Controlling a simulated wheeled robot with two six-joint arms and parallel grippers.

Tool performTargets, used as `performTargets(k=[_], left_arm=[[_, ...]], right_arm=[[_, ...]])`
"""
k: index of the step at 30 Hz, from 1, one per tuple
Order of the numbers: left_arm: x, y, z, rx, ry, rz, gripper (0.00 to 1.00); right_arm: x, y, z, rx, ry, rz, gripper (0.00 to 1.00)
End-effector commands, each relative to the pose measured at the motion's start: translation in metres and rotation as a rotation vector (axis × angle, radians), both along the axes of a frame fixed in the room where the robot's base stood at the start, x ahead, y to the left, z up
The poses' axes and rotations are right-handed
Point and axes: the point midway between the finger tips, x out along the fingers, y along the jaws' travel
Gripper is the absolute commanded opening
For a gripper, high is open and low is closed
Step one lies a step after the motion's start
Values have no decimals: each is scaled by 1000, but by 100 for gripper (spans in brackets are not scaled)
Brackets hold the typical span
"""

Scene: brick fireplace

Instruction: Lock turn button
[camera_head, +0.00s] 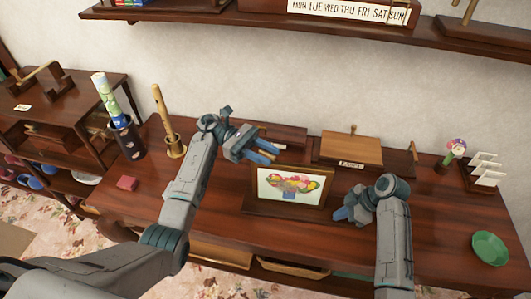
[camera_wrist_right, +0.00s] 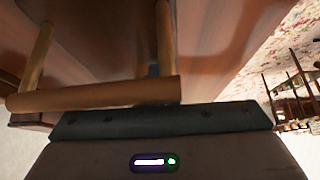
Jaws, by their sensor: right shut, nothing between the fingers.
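A framed picture (camera_head: 292,186) of a colourful bouquet stands upright on the dark wooden desk. I cannot make out a turn button; the frame's back is hidden in the head view. My left gripper (camera_head: 274,154) is just above and behind the frame's top edge, its blue fingers apart and empty. My right gripper (camera_head: 340,214) is shut and empty, just right of the frame's lower right corner. In the right wrist view, a light wooden bar (camera_wrist_right: 95,95) with two posts is close in front of the gripper; I cannot tell what it belongs to.
A wall shelf (camera_head: 250,28) hangs above. Desk space left of the frame is clear.

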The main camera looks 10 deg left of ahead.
Motion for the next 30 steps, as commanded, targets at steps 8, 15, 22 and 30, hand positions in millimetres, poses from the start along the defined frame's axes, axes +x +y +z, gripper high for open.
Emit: performTargets(k=[8, 15, 22, 30], left_arm=[[13, 36, 0, 3, 1, 2, 33], [23, 65, 0, 0, 1, 7, 33], [25, 70, 0, -1, 0, 8, 33], [27, 64, 3, -10, 1, 28, 64]], right_arm=[[0, 0, 0, -1, 1, 0, 0], [0, 0, 0, 0, 0, 0, 0], [0, 0, 0, 0, 0, 0, 0], [0, 0, 0, 0, 0, 0, 0]])
